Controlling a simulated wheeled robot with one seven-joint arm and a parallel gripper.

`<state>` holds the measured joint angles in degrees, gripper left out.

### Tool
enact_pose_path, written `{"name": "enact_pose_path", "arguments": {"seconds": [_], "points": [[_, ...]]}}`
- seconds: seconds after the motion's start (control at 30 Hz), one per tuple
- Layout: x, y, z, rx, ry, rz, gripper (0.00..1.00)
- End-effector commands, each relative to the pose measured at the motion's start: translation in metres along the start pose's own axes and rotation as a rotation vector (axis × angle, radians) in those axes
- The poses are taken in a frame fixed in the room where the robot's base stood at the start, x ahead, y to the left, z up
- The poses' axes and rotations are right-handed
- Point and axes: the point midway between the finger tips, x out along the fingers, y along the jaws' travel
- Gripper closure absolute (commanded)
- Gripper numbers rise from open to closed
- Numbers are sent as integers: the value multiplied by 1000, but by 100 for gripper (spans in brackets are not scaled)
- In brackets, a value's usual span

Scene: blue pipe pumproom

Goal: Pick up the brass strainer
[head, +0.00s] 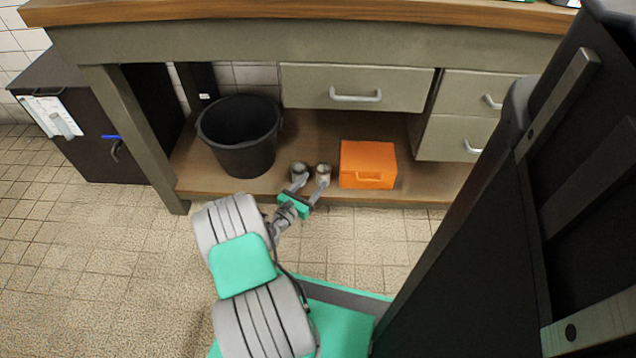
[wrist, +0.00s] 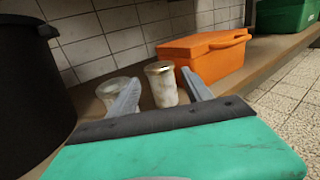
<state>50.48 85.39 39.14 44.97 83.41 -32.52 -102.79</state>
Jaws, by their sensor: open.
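Two small pale cylindrical items stand upright side by side on the low wooden shelf. The right one (head: 323,169) has a brass-coloured rim and a whitish, mottled side in the wrist view (wrist: 162,86); it may be the brass strainer, but I cannot be sure. The left one (head: 299,169) is greyer and partly hidden behind a finger in the wrist view (wrist: 113,91). My gripper (head: 311,183) is open and points at them from the front. In the wrist view the right item shows between its fingers, beyond the tips; contact cannot be told.
A black bucket (head: 240,140) stands left on the shelf (head: 225,188). An orange box (head: 368,160) with a handle sits close on the right. Drawers (head: 358,88) and the workbench top (head: 300,10) hang above. A tiled wall is behind. Tiled floor at front left is clear.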

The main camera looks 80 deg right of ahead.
Motion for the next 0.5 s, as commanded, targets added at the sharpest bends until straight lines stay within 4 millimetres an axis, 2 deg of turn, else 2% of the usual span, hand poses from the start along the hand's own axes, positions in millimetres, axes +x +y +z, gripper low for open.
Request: {"name": "enact_pose_path", "arguments": {"seconds": [0.5], "points": [[39, 2, -3, 9, 2, -3, 42]]}}
